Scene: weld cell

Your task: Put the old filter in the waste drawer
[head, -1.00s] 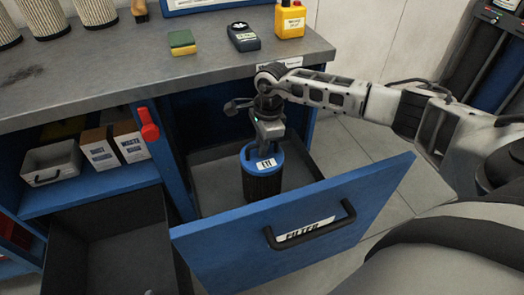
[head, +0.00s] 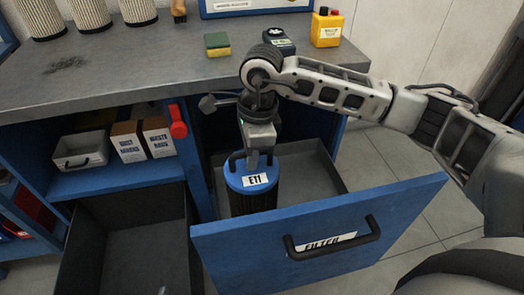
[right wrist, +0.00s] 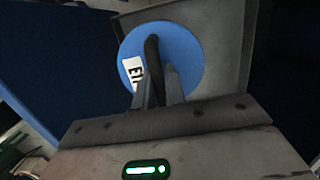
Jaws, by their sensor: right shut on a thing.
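The filter (head: 252,178) is a dark ribbed cylinder with a blue cap, a white label and a dark handle on top. My right gripper (head: 252,157) is shut on that handle from above, and the filter hangs upright. In the right wrist view the fingers (right wrist: 157,88) close on the handle over the blue cap (right wrist: 185,50). The pulled-out drawer with a blue front marked FILTER (head: 405,213) has a grey inside. The filter is over or in its left part. Its lower end is hidden behind the front, so I cannot tell whether it touches the floor. My left gripper is not in view.
A second open drawer (head: 130,245), dark and apparently empty, is at lower left. A shelf holds a grey bin (head: 80,158) and two boxes (head: 142,140). A red handle (head: 177,122) juts out nearby.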

